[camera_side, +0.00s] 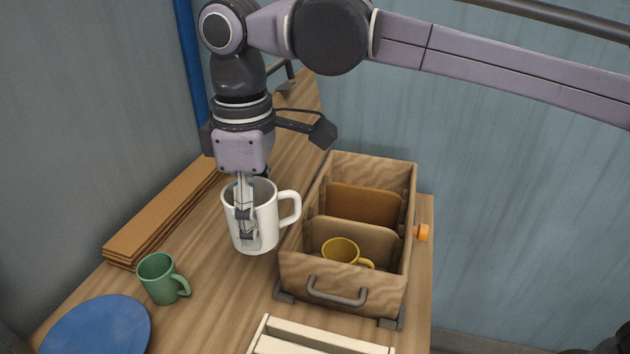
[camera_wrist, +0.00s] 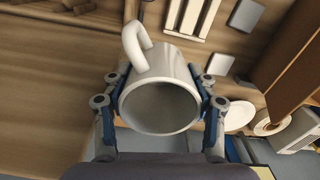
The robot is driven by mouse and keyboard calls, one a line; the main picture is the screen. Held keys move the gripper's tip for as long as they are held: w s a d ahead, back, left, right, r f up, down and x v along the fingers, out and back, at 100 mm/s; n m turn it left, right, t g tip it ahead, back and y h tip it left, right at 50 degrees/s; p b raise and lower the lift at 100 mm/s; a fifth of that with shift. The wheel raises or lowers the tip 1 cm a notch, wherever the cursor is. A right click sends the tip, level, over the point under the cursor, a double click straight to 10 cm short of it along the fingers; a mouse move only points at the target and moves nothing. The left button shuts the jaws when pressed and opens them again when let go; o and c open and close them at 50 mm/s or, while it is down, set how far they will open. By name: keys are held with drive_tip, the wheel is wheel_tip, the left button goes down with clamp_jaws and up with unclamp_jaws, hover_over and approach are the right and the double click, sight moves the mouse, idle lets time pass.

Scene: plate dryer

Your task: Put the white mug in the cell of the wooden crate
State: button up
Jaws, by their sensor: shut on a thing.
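The white mug (camera_side: 264,222) is upright in my gripper (camera_side: 245,217), left of the wooden crate (camera_side: 342,290). In the wrist view the mug (camera_wrist: 160,105) sits between the two fingers of my gripper (camera_wrist: 160,108), with its open mouth facing the camera and its handle toward the upper left. My gripper is shut on the mug. The crate has brown dividers (camera_side: 362,203) making cells. A yellow mug (camera_side: 341,250) stands in the front cell; the cells behind it look empty, though their floors are hidden.
A green mug (camera_side: 158,279) and a blue plate (camera_side: 97,326) are at the front left of the wooden table. Stacked boards (camera_side: 160,219) lie along the left. A cream slatted rack (camera_side: 318,340) is in front of the crate, and an orange knob (camera_side: 422,233) is at its right.

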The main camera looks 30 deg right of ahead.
drive_tip(key=s+d+r+n, duration=0.1)
drive_tip(key=d+r, duration=0.3)
drive_tip(key=d, duration=0.3)
drive_tip(key=w+d+f+m, duration=0.25)
drive_tip(key=w+d, duration=0.25)
drive_tip(key=d, duration=0.7)
drive_tip(key=w+d+f+m, duration=0.2)
drive_tip(key=w+d+m, duration=0.15)
drive_tip(key=d, duration=0.75)
drive_tip(key=w+d+f+m, duration=0.25)
drive_tip(key=w+d, duration=0.25)
drive_tip(key=d, duration=0.7)
drive_tip(key=shift+n, duration=0.25)
drive_tip(key=shift+w+a+f, duration=0.9)
drive_tip(key=shift+a+f, duration=0.85)
drive_tip(key=shift+f, duration=0.15)
drive_tip(key=shift+w+a+f, duration=0.9)
drive_tip(key=shift+a+f, duration=0.8)
drive_tip(key=shift+f, duration=0.15)
drive_tip(key=shift+w+a+f, duration=0.9)
drive_tip(key=shift+a+f, duration=0.85)
drive_tip(key=shift+f, duration=0.15)
drive_tip(key=shift+f, duration=0.6)
drive_tip(key=o, duration=1.1)
